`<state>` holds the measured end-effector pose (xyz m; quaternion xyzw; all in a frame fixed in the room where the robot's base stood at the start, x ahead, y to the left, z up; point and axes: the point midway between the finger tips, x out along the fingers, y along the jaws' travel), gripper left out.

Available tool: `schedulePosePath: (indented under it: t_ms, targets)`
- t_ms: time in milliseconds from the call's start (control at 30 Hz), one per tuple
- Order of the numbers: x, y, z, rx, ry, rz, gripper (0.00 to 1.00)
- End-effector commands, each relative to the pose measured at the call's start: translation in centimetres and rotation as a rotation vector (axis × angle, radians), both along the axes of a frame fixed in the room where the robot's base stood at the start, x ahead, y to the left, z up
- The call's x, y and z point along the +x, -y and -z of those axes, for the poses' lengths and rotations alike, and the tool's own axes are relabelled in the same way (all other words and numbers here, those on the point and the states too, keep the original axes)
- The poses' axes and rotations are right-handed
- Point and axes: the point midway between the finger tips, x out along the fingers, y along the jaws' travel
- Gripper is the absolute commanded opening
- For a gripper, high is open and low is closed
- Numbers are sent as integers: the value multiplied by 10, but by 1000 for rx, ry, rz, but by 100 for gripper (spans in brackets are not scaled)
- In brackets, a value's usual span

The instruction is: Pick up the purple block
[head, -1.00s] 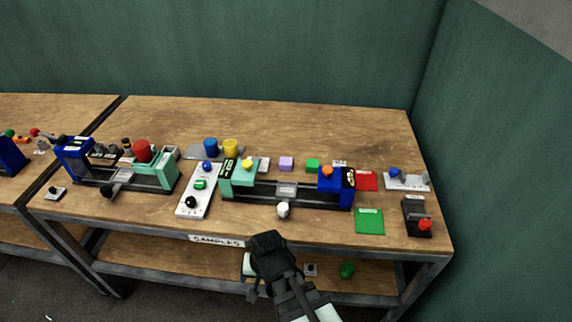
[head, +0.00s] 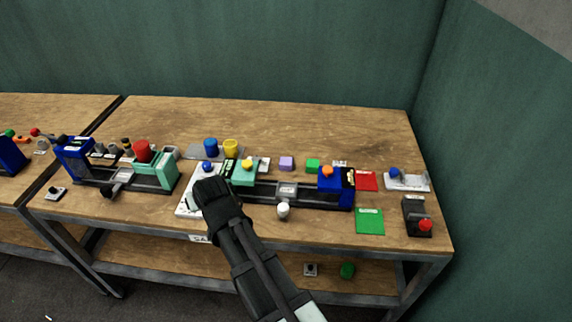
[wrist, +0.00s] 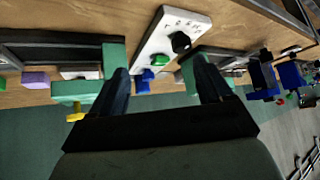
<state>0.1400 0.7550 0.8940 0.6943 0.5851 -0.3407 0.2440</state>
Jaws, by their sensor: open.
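The purple block (head: 286,163) sits on the table behind the middle press, left of a green block (head: 313,166). It also shows at the left of the wrist view (wrist: 35,80), outside my jaws. My gripper (head: 206,186) is over the white control panel, to the left and in front of the purple block. In the wrist view my gripper (wrist: 163,72) has its two fingers spread wide, with nothing held between them. My gripper hides part of the panel in the head view.
The middle press (head: 258,191), with teal and blue ends, stands between my gripper and the purple block. Blue (head: 210,146) and yellow (head: 231,146) cylinders stand left of the block. Another press (head: 125,178) is at left. The table behind the block is clear.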

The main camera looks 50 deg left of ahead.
Motion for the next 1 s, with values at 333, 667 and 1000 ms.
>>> schedulePosePath:
  t_ms: [333, 667, 1000]
  targets:
    - [92, -65, -52, 150, 257, -65, 79]
    - [167, -98, -82, 172, 398, -68, 79]
    - [233, -109, -79, 39, 321, 23, 79]
